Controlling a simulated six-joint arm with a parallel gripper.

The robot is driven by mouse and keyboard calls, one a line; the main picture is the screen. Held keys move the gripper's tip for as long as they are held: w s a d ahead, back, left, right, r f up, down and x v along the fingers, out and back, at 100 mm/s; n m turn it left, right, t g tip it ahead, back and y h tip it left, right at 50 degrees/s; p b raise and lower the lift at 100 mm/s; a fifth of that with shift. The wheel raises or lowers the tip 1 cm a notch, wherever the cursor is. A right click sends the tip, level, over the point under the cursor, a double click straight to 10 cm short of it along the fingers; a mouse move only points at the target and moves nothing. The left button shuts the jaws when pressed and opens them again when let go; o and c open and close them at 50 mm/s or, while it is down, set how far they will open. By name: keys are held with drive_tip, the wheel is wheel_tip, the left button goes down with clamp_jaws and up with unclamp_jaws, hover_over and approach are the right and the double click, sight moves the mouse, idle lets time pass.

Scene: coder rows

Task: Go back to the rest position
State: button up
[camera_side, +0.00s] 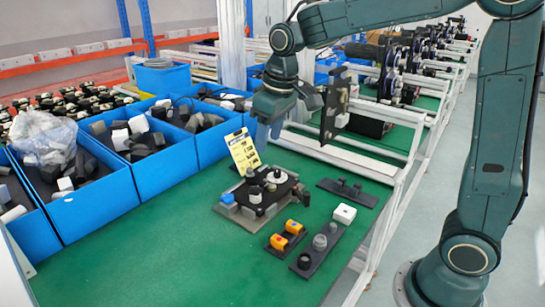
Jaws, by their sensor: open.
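My gripper (268,132) points downward above the green work table (170,245), at the back of the fixture. Its fingers look empty. Below and in front of it stands a fixture (262,195) with a dark plate, grey blocks and a white round part. A yellow label card (243,150) stands upright at the fixture's back left, close below the fingers in the picture. I cannot tell the exact gap between the fingers and the card.
Blue bins (100,205) with black, grey and white parts line the left. Right of the fixture lie a black strip (347,192), a white block (344,214), orange parts (286,235) and a dark tray with round parts (318,250). A white rail frame (395,215) borders the right. The front table is clear.

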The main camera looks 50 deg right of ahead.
drive_tip(key=s+r+m+t, duration=0.1)
drive_tip(key=s+t, duration=0.2)
drive_tip(key=s, duration=2)
drive_tip(key=shift+d+m, duration=0.4)
drive_tip(key=shift+d, duration=0.05)
